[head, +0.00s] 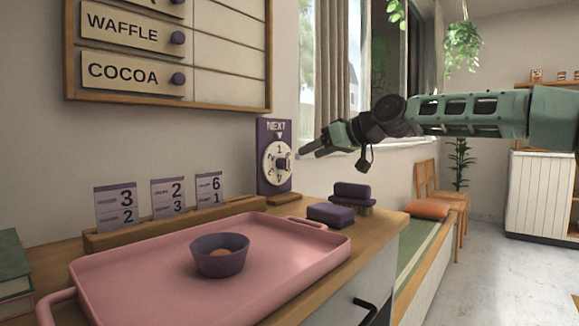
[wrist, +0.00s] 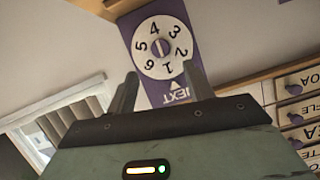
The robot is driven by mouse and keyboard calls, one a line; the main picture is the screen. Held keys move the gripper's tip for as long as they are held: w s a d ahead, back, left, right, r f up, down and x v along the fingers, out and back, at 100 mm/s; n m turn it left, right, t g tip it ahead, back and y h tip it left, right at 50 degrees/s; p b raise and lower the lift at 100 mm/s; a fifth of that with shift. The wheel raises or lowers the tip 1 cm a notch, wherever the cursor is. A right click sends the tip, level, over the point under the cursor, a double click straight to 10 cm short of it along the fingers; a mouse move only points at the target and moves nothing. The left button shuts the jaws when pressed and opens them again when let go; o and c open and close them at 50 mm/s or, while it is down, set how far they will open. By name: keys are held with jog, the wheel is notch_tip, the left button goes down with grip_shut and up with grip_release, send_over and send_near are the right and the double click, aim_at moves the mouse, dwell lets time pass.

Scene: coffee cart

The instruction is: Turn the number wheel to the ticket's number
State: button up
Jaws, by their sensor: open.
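The number wheel (head: 270,150) is a white dial with a purple centre knob on a purple board marked NEXT, at the back of the counter. In the wrist view the number wheel (wrist: 146,62) appears upside down, with 1 nearest the pointer. My gripper (head: 310,150) is open and empty, just right of the wheel; the wrist view shows its fingers (wrist: 160,82) apart, with the knob beyond them.
A pink tray (head: 120,290) holding a purple bowl (head: 219,262) fills the front of the counter. A purple block (head: 331,215) and a purple-topped brush (head: 352,194) lie right of the wheel. A menu board (head: 225,52) hangs above.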

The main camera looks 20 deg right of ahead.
aim_at(287, 163)
jog(key=b+x, duration=0.1)
jog(key=x, duration=0.8)
jog(key=shift+w+a+f, duration=0.1)
jog(key=shift+a, duration=0.05)
jog(key=c, duration=1)
